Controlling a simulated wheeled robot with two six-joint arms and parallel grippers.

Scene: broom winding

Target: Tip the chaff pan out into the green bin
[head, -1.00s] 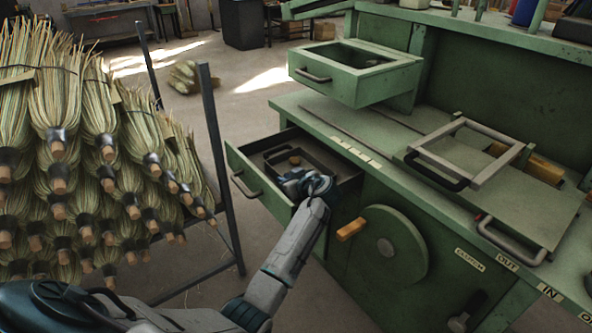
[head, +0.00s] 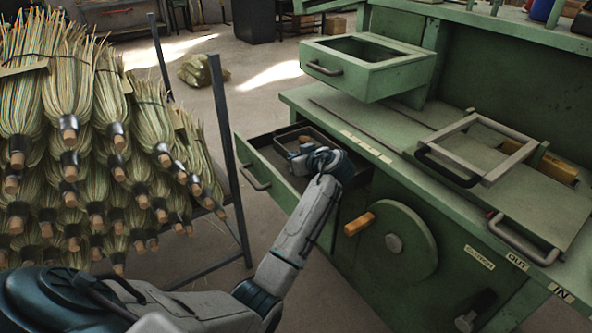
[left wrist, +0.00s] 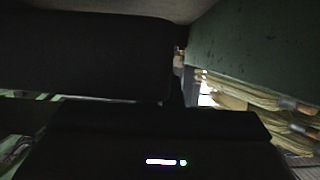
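A dark, shallow pan (head: 287,138), which looks like the chaff pan, is inside the open green drawer (head: 282,193) of the bench. A small brown knob or grip (head: 304,140) shows at the pan. My left gripper (head: 300,157) reaches over the drawer's near side, at the pan's near edge; its fingers are too small and covered to tell whether they hold the pan. The left wrist view is mostly dark, with a close black surface. I cannot pick out a separate green bin. My right gripper is not in view.
A rack of brooms (head: 75,165) stands at the left, with a dark post (head: 228,150) near the drawer. An upper green open-topped box (head: 365,65) overhangs beyond the drawer. A crank wheel (head: 400,255) is right of my forearm. Floor is free between rack and bench.

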